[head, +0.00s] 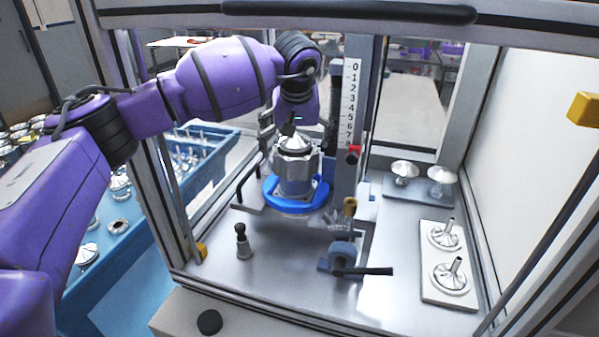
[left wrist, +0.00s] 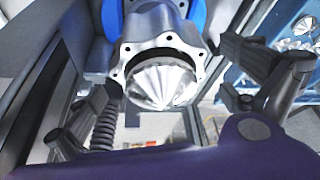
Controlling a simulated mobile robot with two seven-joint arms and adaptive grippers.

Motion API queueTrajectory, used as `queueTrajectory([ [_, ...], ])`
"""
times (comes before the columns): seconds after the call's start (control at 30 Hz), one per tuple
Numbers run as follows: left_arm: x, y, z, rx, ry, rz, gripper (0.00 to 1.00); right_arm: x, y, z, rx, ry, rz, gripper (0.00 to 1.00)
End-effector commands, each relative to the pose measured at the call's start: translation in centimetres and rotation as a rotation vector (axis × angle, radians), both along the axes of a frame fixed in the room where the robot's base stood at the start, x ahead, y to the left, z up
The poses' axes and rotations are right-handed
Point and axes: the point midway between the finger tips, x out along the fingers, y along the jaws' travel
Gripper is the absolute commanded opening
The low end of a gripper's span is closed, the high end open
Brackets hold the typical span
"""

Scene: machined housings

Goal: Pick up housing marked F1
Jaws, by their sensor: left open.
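A silver metal housing (head: 296,168) with a conical top stands upright in a blue ring holder (head: 270,194) inside the framed enclosure, in the head view. In the left wrist view, its pale bolt-holed flange (left wrist: 124,50) and ribbed silver cone (left wrist: 160,82) are close up. No F1 mark can be read. My left gripper (head: 295,130) is at the upper part of this housing, partly hidden by it. In the left wrist view my left gripper (left wrist: 165,85) is open, its fingers apart on either side of the flange. Contact is not visible. My right gripper is not in view.
A vertical number scale (head: 352,105) stands close behind the housing. A clamp with a dark lever (head: 362,271) is in front. Blue bins (head: 118,258) with metal parts are outside left. Frame posts surround the arm.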

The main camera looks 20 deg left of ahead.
Motion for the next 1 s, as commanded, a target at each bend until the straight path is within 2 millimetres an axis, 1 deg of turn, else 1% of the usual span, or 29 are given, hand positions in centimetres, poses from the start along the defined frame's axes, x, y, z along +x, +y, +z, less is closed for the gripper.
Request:
queueTrajectory([
  [0.17,0.3,0.1,-2.4,-0.001,0.005,-0.002,1.0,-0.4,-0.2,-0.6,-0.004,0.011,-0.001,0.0],
  [0.23,0.4,0.2,-3.6,-0.002,0.006,-0.002,1.0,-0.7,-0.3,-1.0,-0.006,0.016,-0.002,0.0],
  [0.33,1.0,0.4,-5.0,-0.002,0.005,-0.002,1.0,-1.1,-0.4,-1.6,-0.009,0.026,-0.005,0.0],
  [0.4,1.2,0.4,-5.2,-0.002,0.002,-0.003,1.0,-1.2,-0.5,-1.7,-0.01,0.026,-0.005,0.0],
  [0.6,1.3,0.4,-4.6,-0.002,-0.006,-0.002,1.0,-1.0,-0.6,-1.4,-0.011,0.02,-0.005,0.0],
  [1.0,1.2,0.4,-4.7,-0.002,-0.004,-0.003,0.47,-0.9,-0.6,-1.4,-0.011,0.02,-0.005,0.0],
])
